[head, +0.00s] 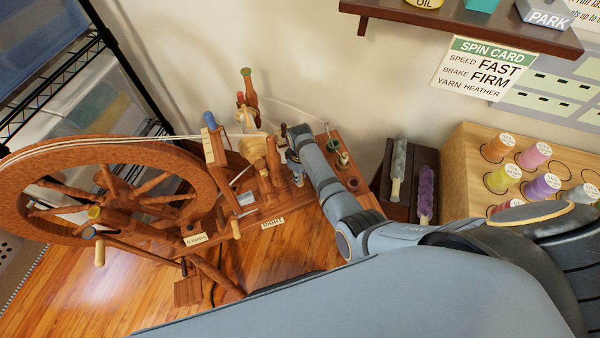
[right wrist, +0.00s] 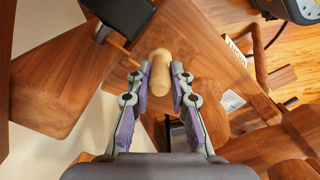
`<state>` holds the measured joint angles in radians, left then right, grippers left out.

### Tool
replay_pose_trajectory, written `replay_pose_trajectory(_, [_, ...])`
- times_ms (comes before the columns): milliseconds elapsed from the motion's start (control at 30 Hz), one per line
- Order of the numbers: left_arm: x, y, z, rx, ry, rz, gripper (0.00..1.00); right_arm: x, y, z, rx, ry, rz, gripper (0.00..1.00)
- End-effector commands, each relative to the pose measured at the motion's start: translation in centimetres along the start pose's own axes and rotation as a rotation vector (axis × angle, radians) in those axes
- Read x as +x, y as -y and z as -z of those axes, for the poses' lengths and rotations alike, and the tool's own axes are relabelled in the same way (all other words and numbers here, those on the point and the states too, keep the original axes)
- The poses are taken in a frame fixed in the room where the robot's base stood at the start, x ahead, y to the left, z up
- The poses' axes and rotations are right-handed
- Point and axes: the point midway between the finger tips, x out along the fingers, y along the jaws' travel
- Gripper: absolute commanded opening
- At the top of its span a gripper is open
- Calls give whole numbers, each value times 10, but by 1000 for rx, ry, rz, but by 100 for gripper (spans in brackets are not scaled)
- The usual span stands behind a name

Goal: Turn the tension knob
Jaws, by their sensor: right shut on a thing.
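A wooden spinning wheel (head: 120,152) with a large spoked rim stands at the left of the head view. My right gripper (right wrist: 162,70) is shut on a pale, rounded wooden knob (right wrist: 160,62), with one finger on each side of it. The knob's end sticks out past the fingertips. In the head view my right arm reaches down to the wheel's base and hides much of the grip. A small "TIGHT" label (head: 272,223) is on the base. My left gripper is not in view.
A spin card (head: 484,66) on the wall reads speed fast, brake firm, yarn heather. A wooden rack (head: 462,150) with several thread spools stands at the right. A dark box (head: 412,165) with grey and purple yarn stands beside it. Bobbins and posts crowd the base.

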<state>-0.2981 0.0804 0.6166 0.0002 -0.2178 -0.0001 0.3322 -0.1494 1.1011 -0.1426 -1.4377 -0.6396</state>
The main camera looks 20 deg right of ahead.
Motion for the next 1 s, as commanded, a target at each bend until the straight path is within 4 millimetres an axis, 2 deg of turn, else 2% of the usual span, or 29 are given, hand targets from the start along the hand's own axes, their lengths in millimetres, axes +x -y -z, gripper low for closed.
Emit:
replay_pose_trajectory(33, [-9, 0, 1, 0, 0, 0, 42, -4, 1, 0, 32, 1, 3, 0])
replay_pose_trajectory(100, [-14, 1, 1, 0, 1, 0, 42, -4, 1, 0, 81, 1, 3, 0])
replay_pose_trajectory(400, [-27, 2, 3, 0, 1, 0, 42, -2, 1, 0, 258, 1, 2, 0])
replay_pose_trajectory(700, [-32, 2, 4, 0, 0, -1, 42, 0, 0, 0, 339, 1, 2, 0])
replay_pose_trajectory(1000, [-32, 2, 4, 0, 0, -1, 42, 0, 0, 0, 347, 0, 1, 0])
